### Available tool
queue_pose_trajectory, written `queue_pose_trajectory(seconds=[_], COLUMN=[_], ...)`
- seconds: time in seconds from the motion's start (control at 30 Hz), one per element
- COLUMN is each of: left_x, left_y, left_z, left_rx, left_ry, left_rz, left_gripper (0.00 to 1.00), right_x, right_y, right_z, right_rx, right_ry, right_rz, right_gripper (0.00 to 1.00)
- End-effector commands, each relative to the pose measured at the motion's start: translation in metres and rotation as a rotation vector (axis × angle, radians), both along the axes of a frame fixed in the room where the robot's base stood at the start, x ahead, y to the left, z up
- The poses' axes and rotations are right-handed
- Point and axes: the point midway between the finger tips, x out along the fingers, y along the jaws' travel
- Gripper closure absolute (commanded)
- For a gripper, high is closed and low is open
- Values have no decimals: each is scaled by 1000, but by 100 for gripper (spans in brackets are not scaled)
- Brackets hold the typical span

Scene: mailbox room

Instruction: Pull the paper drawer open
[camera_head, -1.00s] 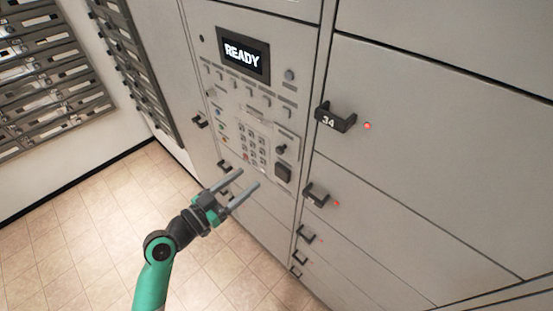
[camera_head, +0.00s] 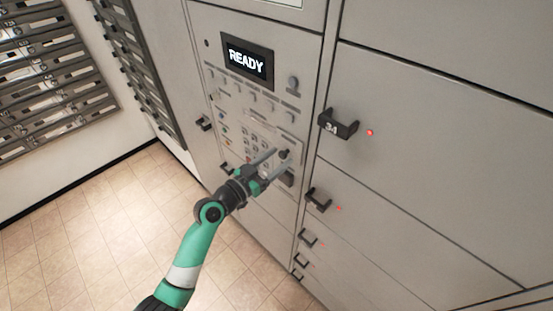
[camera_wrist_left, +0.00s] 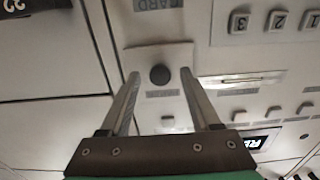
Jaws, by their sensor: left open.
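On the grey control panel, a small plate carries a round dark knob (camera_head: 285,154). This may be the paper drawer's knob, but its label is too small to read. The knob also shows in the left wrist view (camera_wrist_left: 160,75), and its plate (camera_wrist_left: 150,58) looks flush with the panel. My left gripper (camera_head: 279,162) is open and reaches toward the panel at this knob. In the left wrist view the knob appears between its two fingertips (camera_wrist_left: 160,73); I cannot tell if they touch it. My right gripper is not in view.
A lit READY screen (camera_head: 247,57) and rows of buttons sit above. A keypad (camera_head: 253,146) is beside the knob, partly behind my gripper. Locker doors with protruding black handles (camera_head: 337,124) are to the right. Mailbox racks (camera_head: 45,70) are left; the tiled floor (camera_head: 90,230) is clear.

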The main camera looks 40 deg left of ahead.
Motion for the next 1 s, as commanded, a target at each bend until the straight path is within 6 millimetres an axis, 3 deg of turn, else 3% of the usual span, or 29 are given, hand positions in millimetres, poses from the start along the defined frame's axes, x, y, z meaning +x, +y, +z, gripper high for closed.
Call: queue_pose_trajectory(seconds=[0.07,0.43,1.0], left_x=[0,-1,-1], left_y=[0,0,0], left_z=[0,0,0], left_rx=[0,0,0], left_ry=[0,0,0], left_rz=[0,0,0], left_gripper=[36,100,100], right_x=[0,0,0], right_y=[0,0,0], right_z=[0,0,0], right_rx=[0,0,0], right_ry=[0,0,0], right_rz=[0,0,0], right_gripper=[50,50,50])
